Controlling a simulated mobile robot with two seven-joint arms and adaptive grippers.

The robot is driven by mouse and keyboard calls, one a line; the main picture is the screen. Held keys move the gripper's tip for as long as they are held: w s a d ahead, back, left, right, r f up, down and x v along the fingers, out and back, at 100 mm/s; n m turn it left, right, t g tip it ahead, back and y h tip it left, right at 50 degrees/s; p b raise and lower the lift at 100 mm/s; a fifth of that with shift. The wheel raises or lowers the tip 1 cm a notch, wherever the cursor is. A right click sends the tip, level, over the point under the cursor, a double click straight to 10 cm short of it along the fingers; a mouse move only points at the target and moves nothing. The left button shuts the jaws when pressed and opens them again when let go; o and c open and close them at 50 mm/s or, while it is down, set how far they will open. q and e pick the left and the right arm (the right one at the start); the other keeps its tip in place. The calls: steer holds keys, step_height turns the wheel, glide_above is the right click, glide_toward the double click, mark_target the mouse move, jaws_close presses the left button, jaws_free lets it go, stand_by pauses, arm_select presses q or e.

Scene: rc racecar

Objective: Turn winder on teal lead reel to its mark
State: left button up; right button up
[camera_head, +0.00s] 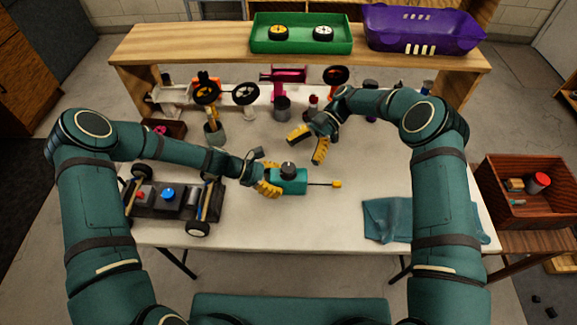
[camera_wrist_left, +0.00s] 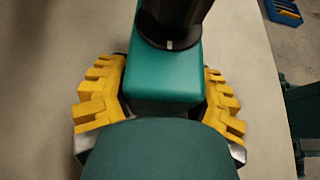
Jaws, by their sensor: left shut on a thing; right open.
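The teal lead reel (camera_head: 292,187) is a small box on the table's middle, with a rod ending in a yellow tip (camera_head: 337,184) on its right side. Its black round winder (camera_head: 288,169) stands on top. In the left wrist view, the winder (camera_wrist_left: 172,22) shows a short white line on its near lower edge; a matching mark on the body cannot be made out. My left gripper (camera_head: 268,187) is shut on the teal body (camera_wrist_left: 163,75), with yellow fingers on both sides. My right gripper (camera_head: 305,149) is open and empty, above the table behind the reel.
An RC car chassis (camera_head: 172,212) stands at the left. A teal cloth (camera_head: 388,218) lies at the right front. Tools and holders, including a grey cup (camera_head: 214,135), stand along the back below a wooden shelf (camera_head: 200,45). The table in front of the reel is clear.

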mark_target(289, 167)
steer(key=x, duration=0.6)
steer(key=shift+s+a+f, duration=0.1)
steer(key=shift+a, duration=0.05)
steer(key=c, duration=1.2)
